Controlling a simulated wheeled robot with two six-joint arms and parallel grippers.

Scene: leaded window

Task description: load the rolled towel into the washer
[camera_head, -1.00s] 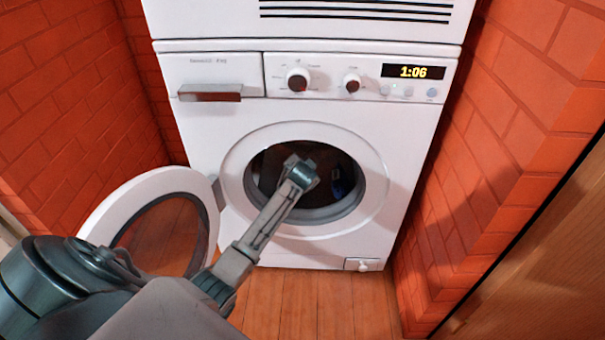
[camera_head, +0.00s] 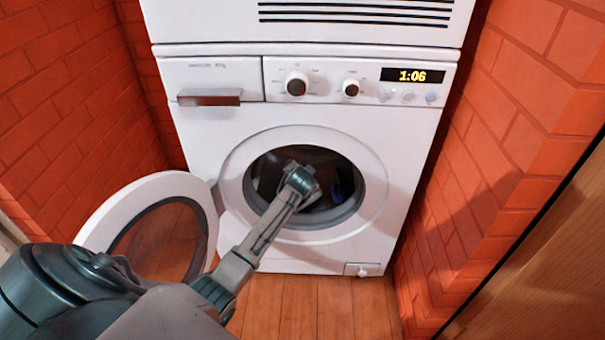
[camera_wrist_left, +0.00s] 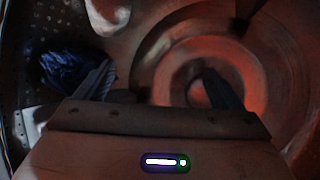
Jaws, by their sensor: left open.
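The washer (camera_head: 200,135) is white, with its round door (camera_head: 95,225) swung open to the left. My left arm reaches into the drum opening, and its gripper is inside, with the fingertips hidden in the head view. In the left wrist view my left gripper (camera_wrist_left: 158,78) is open, its fingers wide apart with nothing between them. A dark blue, streaked bundle, apparently the towel (camera_wrist_left: 68,70), lies in the drum beside the left-hand finger; I cannot tell if they touch. A blue patch of it shows in the drum in the head view (camera_head: 341,188). My right gripper is not in view.
The control panel above the opening has a drawer handle (camera_head: 209,97), knobs and a lit display (camera_head: 412,75). Brick walls (camera_head: 520,130) stand close on both sides. A wooden panel (camera_head: 540,260) is at the lower right. Clear wooden floor (camera_head: 320,305) lies in front.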

